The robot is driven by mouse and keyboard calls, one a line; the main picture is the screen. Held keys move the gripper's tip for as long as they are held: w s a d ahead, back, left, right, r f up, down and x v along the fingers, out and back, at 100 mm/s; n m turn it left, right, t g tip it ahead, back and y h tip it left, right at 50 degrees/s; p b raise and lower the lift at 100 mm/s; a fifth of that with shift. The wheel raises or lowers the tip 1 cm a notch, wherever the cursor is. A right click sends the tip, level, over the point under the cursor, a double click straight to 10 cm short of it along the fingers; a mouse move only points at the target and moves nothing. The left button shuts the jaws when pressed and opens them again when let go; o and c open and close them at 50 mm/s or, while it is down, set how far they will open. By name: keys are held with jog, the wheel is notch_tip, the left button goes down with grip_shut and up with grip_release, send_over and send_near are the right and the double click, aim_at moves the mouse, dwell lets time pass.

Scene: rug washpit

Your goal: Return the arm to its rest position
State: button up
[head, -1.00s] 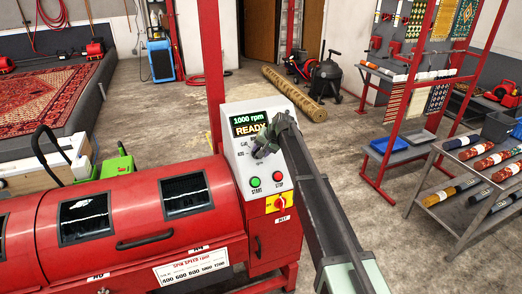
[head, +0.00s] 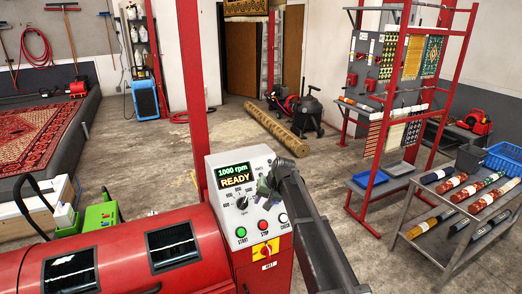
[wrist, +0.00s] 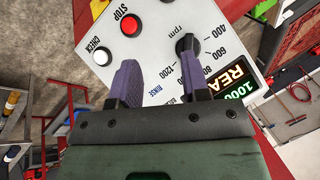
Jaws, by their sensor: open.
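My gripper (head: 266,188) is in front of the control panel (head: 223,218) of the red spin machine (head: 120,262). In the wrist view its two purple fingers (wrist: 160,84) are spread apart with nothing between them. Beyond the fingers lie the panel's black speed knob (wrist: 184,42) and red STOP button (wrist: 131,25). The fingers look apart from the knob. The panel display (head: 236,174) reads "1000 rpm" and "READY". The green START button (head: 241,232) shows below the dial in the head view.
A metal cart (head: 425,234) with several rolled rugs stands at the right. A red rack (head: 375,195) with hanging rugs is behind it. A long brown roll (head: 272,130) lies on the floor. A green bucket cart (head: 100,217) is at the left. Open floor lies behind the machine.

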jog(key=s+d+f+h+b, duration=0.1)
jog(key=s+d+f+b, duration=0.2)
jog(key=s, duration=0.8)
jog(key=s+d+f+g+h+b, duration=0.1)
jog(key=s+d+f+h+b, duration=0.1)
jog(key=s+d, duration=0.6)
jog(key=s+d+f+g+h+b, duration=0.1)
jog(key=s+d+f+b, duration=0.3)
jog(key=s, duration=1.1)
notch_tip(320, 180, down, 2)
jog(key=shift+d+f+b, duration=0.2)
jog(key=shift+d+b, duration=0.1)
jog(key=shift+d, duration=0.9)
